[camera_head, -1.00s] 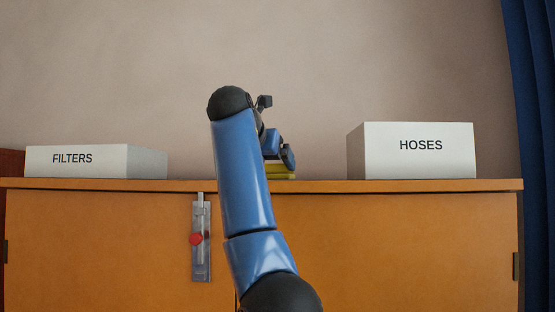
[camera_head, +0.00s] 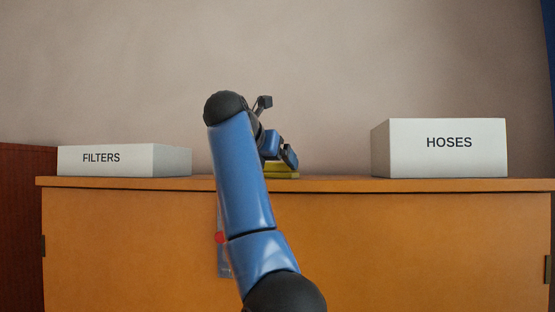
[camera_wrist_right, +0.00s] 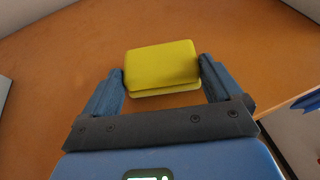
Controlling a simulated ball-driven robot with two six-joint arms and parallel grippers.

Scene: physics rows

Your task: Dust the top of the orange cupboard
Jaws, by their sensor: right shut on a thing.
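The orange cupboard (camera_head: 400,240) stands ahead, its top seen nearly edge-on in the head view. In the right wrist view its top (camera_wrist_right: 60,70) is a wide orange surface. My right gripper (camera_wrist_right: 162,78) is shut on a yellow pad (camera_wrist_right: 160,65), which looks like a sponge or duster. In the head view the yellow pad (camera_head: 282,173) shows at the level of the cupboard top, partly hidden by my right gripper (camera_head: 284,160). It seems to rest on the top, but contact is hard to tell. My left gripper is not in view.
A white box marked FILTERS (camera_head: 120,162) stands on the top at left. A taller white box marked HOSES (camera_head: 440,150) stands at right. The top between them is clear apart from the pad. A latch with a red knob (camera_head: 219,238) on the front is partly behind my arm.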

